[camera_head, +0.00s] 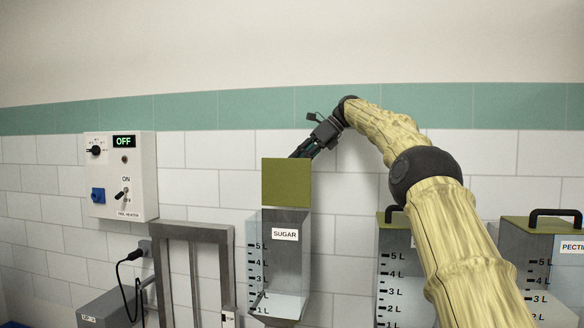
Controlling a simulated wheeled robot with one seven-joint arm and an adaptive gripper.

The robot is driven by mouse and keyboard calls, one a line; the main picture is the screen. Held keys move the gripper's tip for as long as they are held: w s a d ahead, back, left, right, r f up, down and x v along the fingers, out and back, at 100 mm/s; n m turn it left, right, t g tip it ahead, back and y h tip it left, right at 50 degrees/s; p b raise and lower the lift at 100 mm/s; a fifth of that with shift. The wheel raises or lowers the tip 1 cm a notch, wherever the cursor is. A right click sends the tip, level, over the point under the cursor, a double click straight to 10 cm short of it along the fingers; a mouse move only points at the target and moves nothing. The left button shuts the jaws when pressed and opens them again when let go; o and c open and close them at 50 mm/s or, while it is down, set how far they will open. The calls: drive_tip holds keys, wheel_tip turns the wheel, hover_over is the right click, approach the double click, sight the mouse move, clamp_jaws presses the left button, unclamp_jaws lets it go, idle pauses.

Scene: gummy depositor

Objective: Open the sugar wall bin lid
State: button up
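The sugar bin (287,268) is a clear-walled box with a "SUGAR" label and litre marks, mounted at the tiled wall. Its olive lid (287,183) stands upright above the bin, with its flat face towards me, so the bin's top looks uncovered. No handle shows on this face of the lid. My gripper (302,152) is at the lid's upper right edge, pointing down and left. Its fingertips are partly hidden behind the lid, so I cannot tell whether they touch it or are open or shut.
Another bin (396,275) with a black handle stands to the right, partly behind my arm. The pectin bin (550,262) with a closed olive lid is at far right. A control box (128,175) reading "OFF" and a grey metal frame (197,232) are left.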

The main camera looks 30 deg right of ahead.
drive_tip(key=shift+v, duration=1.15)
drive_tip(key=shift+d, duration=0.1)
